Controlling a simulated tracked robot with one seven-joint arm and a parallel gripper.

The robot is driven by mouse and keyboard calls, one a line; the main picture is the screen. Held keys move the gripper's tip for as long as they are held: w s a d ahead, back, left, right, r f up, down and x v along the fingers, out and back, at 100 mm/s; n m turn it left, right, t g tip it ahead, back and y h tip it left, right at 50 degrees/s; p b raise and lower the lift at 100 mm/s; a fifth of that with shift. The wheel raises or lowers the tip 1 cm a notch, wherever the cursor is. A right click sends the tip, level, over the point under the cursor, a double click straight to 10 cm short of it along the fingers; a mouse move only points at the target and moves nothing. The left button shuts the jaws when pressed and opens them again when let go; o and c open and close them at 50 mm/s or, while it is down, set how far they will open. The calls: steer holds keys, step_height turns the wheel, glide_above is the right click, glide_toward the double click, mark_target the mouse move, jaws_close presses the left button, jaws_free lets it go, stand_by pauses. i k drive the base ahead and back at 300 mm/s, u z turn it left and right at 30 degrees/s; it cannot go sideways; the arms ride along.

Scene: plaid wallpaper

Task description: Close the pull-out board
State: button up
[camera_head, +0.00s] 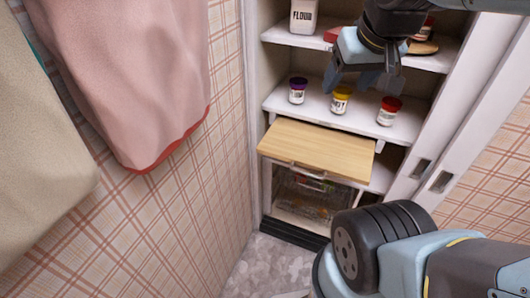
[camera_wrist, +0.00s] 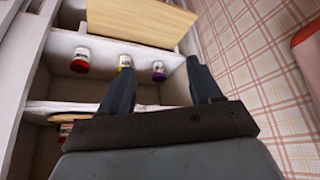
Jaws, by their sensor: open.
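The pull-out board (camera_head: 316,149) is a light wooden panel sticking out of the white cabinet, below the shelf with the jars. A small pale handle shows under its front edge. In the wrist view the board (camera_wrist: 145,20) is at the top, beyond my fingertips. My gripper (camera_head: 364,88) is in front of the shelves, above the board and apart from it. In the wrist view my gripper (camera_wrist: 158,75) has its two fingers spread with nothing between them touching.
A purple-lidded jar (camera_head: 297,91), a yellow-lidded jar (camera_head: 341,99) and a red-lidded jar (camera_head: 389,110) stand on the shelf above the board. A flour container (camera_head: 304,16) is higher up. A wire basket (camera_head: 308,196) sits below. Cloths (camera_head: 135,70) hang at left.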

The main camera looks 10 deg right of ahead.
mark_target(347, 155)
steer(key=k, duration=1.6)
steer(key=z, duration=1.1)
steer(key=i, duration=1.65)
steer(key=u, duration=1.25)
